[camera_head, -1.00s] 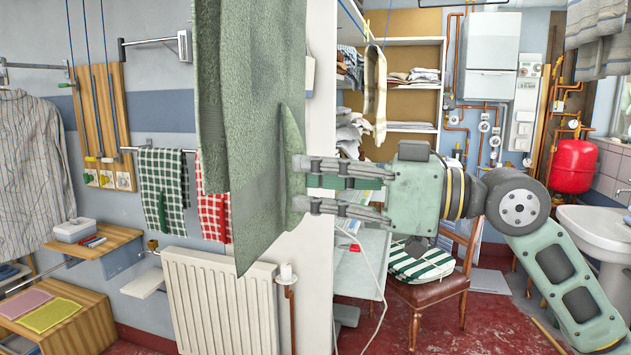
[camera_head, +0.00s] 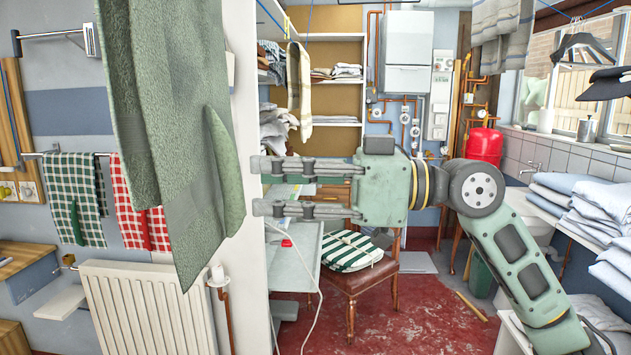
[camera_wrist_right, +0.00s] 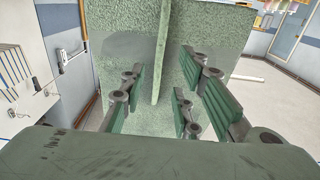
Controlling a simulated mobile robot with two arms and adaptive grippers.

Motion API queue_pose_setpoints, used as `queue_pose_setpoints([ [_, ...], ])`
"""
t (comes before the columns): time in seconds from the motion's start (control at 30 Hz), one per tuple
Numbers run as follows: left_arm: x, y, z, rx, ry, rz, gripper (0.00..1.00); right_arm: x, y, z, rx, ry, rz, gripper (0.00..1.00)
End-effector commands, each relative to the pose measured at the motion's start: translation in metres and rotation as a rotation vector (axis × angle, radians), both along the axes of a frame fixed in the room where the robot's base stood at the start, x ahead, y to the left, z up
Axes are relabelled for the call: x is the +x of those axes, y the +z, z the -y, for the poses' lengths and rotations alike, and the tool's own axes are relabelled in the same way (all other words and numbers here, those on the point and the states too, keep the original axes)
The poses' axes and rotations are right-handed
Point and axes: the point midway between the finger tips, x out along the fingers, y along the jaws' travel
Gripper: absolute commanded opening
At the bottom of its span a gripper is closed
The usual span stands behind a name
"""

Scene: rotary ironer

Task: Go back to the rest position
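My right gripper (camera_head: 256,187) reaches in from the right in the head view, its two fingers spread apart and pointing left. It is open and empty, with a small gap between its fingertips and a hanging green towel (camera_head: 170,110). The towel hangs at upper left, with a pointed fold on its right side facing the fingers. In the right wrist view the open fingers (camera_wrist_right: 172,92) show with the towel (camera_wrist_right: 120,55) behind them; a fold of it runs down between them. My left gripper is not in view.
A white radiator (camera_head: 150,305) and two checked cloths hang on the wall at left. A chair (camera_head: 375,280) with a striped cushion stands beyond my right gripper. Folded linen (camera_head: 600,205) is stacked at right. Red floor is open in the middle.

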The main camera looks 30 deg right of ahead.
Motion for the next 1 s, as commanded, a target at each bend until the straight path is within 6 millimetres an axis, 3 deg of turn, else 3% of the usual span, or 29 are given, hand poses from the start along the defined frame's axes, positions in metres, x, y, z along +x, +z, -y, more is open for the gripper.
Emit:
queue_pose_setpoints([
  [0.3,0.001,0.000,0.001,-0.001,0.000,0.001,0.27,-0.024,-0.001,0.037,0.002,0.000,-0.002,0.29],
  [0.73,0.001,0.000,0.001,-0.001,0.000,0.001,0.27,-0.029,-0.002,0.049,0.006,-0.005,-0.003,0.29],
  [0.87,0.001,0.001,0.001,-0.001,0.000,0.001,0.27,0.001,-0.015,0.066,0.057,-0.062,-0.044,0.29],
  [1.0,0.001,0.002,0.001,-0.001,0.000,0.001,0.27,0.067,-0.062,0.108,0.149,-0.207,-0.144,0.29],
])
